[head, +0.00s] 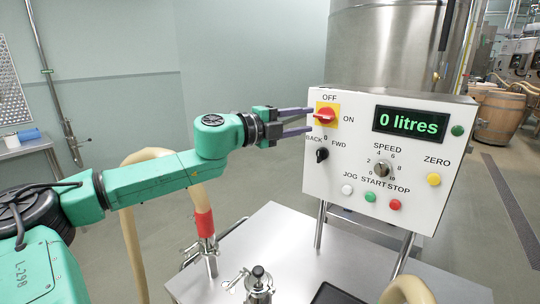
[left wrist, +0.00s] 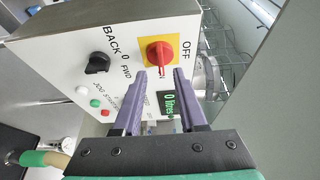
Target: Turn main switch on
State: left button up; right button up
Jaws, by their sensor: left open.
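The main switch is a red rotary knob (head: 326,115) on a yellow plate, at the upper left of the white control box. OFF is printed above it and ON to its right. In the left wrist view the knob (left wrist: 158,53) has its handle lying toward the ON label, which a finger partly hides. My left gripper (head: 309,121) is open, with its purple fingers pointing at the knob. In the left wrist view the fingertips (left wrist: 160,74) are spread just short of the knob, with nothing between them. My right gripper is out of view.
The control box (head: 350,200) stands on legs over a steel table (head: 270,235). Its display (head: 409,122) is lit and reads 0 litres. A black BACK/FWD selector (head: 321,155) sits just below the switch. A steel vat (head: 395,45) stands behind the box.

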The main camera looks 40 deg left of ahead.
pick_arm(q)
jog(key=b+v, duration=0.5)
jog(key=v, duration=0.4)
jog(key=shift+b, duration=0.35)
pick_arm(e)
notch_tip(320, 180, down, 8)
pick_arm(q)
jog(key=shift+d, duration=0.1)
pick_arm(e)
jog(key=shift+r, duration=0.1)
pick_arm(q)
jog(key=shift+s, duration=0.1)
